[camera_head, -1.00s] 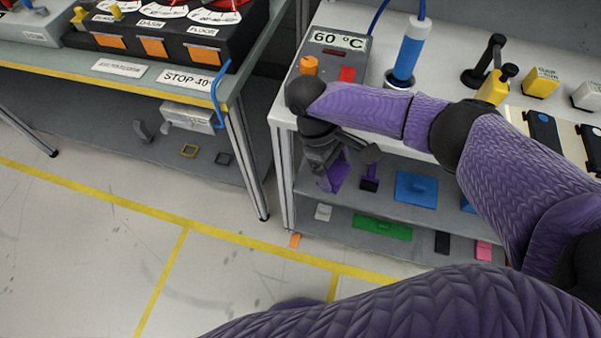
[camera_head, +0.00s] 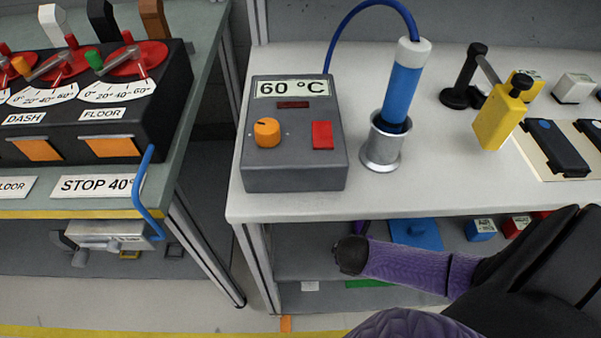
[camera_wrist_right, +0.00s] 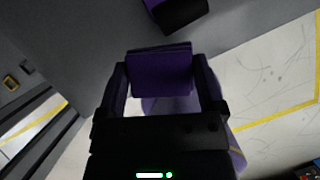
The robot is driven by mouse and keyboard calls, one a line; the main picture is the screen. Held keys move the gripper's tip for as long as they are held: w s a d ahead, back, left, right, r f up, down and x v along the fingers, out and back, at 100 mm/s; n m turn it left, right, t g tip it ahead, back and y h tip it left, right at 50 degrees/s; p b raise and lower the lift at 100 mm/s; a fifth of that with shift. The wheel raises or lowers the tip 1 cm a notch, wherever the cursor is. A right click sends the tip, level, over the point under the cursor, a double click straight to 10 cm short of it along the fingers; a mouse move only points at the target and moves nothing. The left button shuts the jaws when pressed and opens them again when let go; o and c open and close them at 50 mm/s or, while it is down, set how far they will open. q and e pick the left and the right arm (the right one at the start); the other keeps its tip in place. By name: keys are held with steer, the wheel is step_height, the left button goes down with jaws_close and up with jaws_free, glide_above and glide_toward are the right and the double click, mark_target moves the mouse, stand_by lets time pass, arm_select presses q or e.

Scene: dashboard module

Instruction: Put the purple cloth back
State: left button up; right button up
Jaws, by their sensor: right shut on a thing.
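The purple cloth (camera_wrist_right: 160,76) is a folded dark purple piece between the two fingers of my right gripper (camera_wrist_right: 160,70) in the right wrist view. The gripper is shut on it. In the head view my right arm reaches down in front of the right bench, and its gripper and the cloth are hidden behind the wrist. A black and purple block (camera_wrist_right: 177,12) lies just beyond the cloth in the wrist view. A small purple thing (camera_head: 361,228) shows on the shelf just above my wrist in the head view. My left gripper is out of view.
The right bench top (camera_head: 300,210) holds a 60 °C control box (camera_head: 294,160), a blue tool in a metal stand (camera_head: 384,145) and a yellow block (camera_head: 500,120). A blue piece (camera_head: 416,233) and coloured boxes sit on the shelf below. A dial panel stands on the left bench.

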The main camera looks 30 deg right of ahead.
steer(key=b, duration=0.5)
glide_above(307, 242)
steer(key=shift+s+a+f, duration=0.15)
steer(key=shift+a+f, duration=0.05)
steer(key=shift+a, duration=0.25)
step_height(307, 242, down, 4)
steer(key=b, duration=0.2)
steer(key=shift+s+r+b, duration=0.1)
steer(key=shift+s+b, duration=0.05)
steer(key=shift+b, duration=0.2)
steer(key=shift+r, duration=0.3)
steer(key=o, duration=1.2)
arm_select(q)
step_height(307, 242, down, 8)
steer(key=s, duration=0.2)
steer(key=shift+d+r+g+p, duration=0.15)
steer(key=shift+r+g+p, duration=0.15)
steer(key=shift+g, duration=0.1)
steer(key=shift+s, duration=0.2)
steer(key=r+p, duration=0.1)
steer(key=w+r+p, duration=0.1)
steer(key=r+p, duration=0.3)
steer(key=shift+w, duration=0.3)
arm_select(e)
steer(key=v, duration=0.7)
steer(key=shift+r, duration=0.25)
